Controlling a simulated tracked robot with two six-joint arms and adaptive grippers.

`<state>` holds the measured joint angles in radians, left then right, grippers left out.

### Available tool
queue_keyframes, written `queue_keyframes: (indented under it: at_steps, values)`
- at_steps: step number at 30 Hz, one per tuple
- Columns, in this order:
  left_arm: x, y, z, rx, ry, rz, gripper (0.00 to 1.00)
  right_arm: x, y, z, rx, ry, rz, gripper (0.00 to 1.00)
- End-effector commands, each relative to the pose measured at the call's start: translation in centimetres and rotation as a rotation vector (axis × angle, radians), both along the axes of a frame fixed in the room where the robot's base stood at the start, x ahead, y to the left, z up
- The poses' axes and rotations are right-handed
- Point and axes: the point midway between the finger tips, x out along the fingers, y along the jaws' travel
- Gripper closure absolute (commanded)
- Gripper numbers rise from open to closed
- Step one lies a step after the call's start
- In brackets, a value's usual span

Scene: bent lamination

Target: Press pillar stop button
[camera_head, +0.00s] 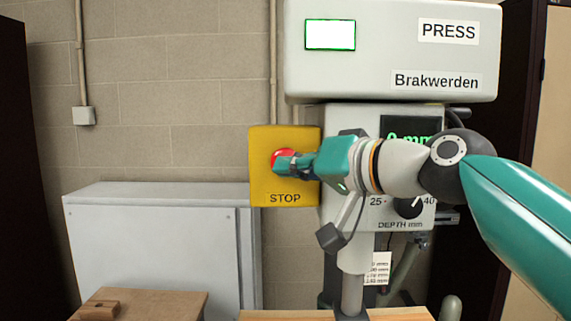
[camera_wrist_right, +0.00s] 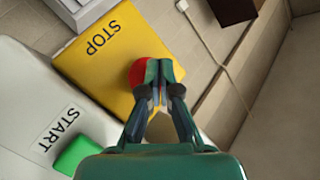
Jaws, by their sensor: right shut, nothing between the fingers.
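The red stop button (camera_head: 279,156) sits on a yellow box (camera_head: 262,186) labelled STOP, on the left side of the press. My right gripper (camera_head: 282,164) is shut and empty, with its fingertips in front of the button and overlapping it. In the right wrist view the red button (camera_wrist_right: 135,72) shows beside and behind the closed fingertips (camera_wrist_right: 158,68); the yellow box (camera_wrist_right: 105,65) lies around it. I cannot tell whether the fingertips touch the button or how far it is pressed. My left gripper is in neither view.
The press (camera_head: 390,65) has a lit screen (camera_head: 330,34) and a depth dial (camera_head: 408,207). A green start button (camera_wrist_right: 75,155) shows in the right wrist view. A grey cabinet (camera_head: 150,240) stands left. A wooden block (camera_head: 98,310) lies on a brown surface (camera_head: 165,300) at lower left.

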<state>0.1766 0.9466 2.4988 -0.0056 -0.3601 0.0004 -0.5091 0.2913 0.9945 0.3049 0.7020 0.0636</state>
Motion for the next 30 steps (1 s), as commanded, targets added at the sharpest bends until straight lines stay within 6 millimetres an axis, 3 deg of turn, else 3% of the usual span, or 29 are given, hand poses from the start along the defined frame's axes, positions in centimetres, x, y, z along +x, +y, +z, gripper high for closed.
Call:
queue_keyframes:
  at_steps: [30]
  values:
    - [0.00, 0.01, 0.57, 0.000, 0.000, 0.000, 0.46, 1.04, 0.00, 0.01, 0.001, -0.001, -0.001, 1.00]
